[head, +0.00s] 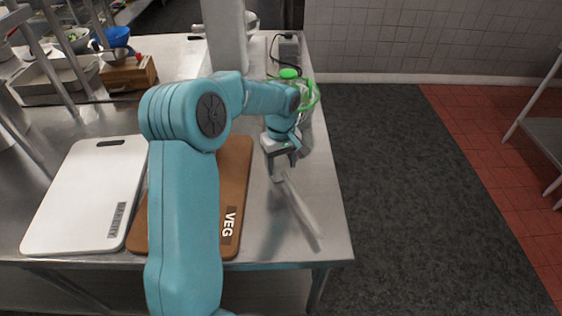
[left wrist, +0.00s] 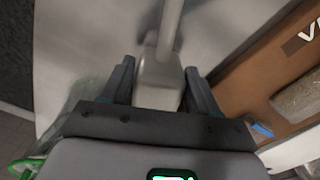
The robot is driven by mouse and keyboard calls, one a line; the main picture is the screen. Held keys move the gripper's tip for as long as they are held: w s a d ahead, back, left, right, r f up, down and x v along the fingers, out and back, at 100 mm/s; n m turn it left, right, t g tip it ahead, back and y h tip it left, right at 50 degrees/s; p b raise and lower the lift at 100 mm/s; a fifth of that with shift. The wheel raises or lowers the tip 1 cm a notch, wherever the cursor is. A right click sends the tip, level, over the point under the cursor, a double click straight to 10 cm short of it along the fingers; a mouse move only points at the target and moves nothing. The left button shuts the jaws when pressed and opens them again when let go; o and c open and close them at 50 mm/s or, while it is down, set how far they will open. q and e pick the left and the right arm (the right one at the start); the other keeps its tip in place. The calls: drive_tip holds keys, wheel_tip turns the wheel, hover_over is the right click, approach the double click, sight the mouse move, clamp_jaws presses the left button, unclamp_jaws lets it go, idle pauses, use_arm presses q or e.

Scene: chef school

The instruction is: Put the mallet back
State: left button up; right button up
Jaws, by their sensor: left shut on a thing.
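My left gripper (head: 280,158) is shut on the metal mallet (head: 300,208), above the right part of the steel table. In the left wrist view the gripper (left wrist: 160,88) has its fingers on both sides of the mallet's blocky grey head (left wrist: 158,75). The handle (left wrist: 170,25) points away from the gripper. In the head view the handle slants down to the right, toward the table's front right corner. I cannot tell if the mallet touches the table. My right gripper is not in view.
The brown VEG board (head: 236,180) lies left of the mallet, with a white board (head: 85,195) farther left. A clear jug with green parts (head: 308,98) stands just behind my gripper. The steel table (head: 325,185) ends to the right, with dark floor (head: 400,190) beyond.

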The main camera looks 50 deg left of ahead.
use_arm(q)
drive_tip(key=shift+r, duration=0.1)
drive_tip(key=shift+f, duration=0.2)
drive_tip(key=o, duration=1.4)
drive_tip(key=shift+o, duration=0.2)
drive_tip(key=shift+r, duration=0.3)
wheel_tip(320, 180, up, 12)
drive_tip(key=shift+f, duration=0.1)
